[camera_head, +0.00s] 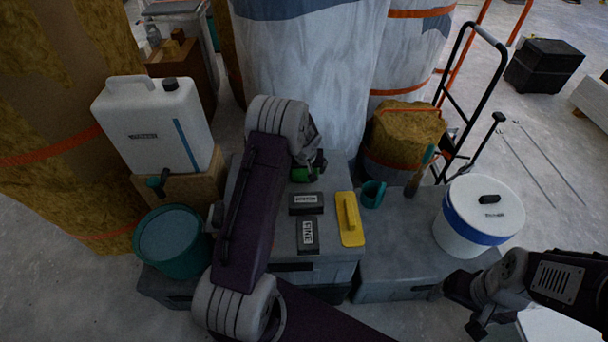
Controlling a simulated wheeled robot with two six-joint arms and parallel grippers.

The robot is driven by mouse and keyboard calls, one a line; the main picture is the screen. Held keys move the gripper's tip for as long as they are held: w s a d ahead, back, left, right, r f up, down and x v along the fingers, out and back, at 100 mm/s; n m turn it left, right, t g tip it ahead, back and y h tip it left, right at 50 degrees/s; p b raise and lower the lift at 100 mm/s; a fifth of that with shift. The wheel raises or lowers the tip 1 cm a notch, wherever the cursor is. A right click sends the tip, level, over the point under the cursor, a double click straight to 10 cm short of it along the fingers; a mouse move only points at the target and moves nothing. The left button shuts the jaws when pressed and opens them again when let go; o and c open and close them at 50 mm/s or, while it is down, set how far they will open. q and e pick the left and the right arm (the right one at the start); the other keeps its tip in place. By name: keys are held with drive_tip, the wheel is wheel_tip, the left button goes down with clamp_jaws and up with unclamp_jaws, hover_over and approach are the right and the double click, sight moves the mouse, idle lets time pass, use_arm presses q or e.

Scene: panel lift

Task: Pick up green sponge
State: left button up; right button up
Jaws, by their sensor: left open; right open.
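A small green object (303,175), which looks like the green sponge, lies at the back of a grey box lid (338,266). My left arm and gripper hide part of it. My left gripper (311,160) is over and right beside the green object with its jaws open; whether it touches the object cannot be told. My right gripper (461,306) is open and empty at the lower right, in front of a white bucket.
On the lid are two dark labelled blocks (306,203) and a yellow float (350,220). A teal mug (373,193) and the white bucket (484,215) stand right. A teal bucket (171,242) and white canister (153,128) stand left. A wrapped column (310,75) rises behind.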

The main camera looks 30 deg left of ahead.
use_arm(q)
drive_tip(key=shift+r, duration=0.1)
drive_tip(key=shift+c, duration=0.3)
drive_tip(key=c, duration=1.1)
wheel_tip(320, 180, up, 5)
drive_tip(key=shift+f+p, duration=0.1)
drive_tip(key=shift+p, duration=0.95)
drive_tip(key=w+d+r, duration=0.1)
drive_tip(key=d+r, duration=0.2)
drive_tip(key=d, duration=0.2)
drive_tip(key=w+d+r+p, duration=0.1)
drive_tip(key=w+d+r, duration=0.1)
drive_tip(key=d, duration=0.4)
drive_tip(key=shift+d+r, duration=0.2)
drive_tip(key=shift+r, duration=0.4)
drive_tip(key=o, duration=0.7)
drive_tip(key=c, duration=0.6)
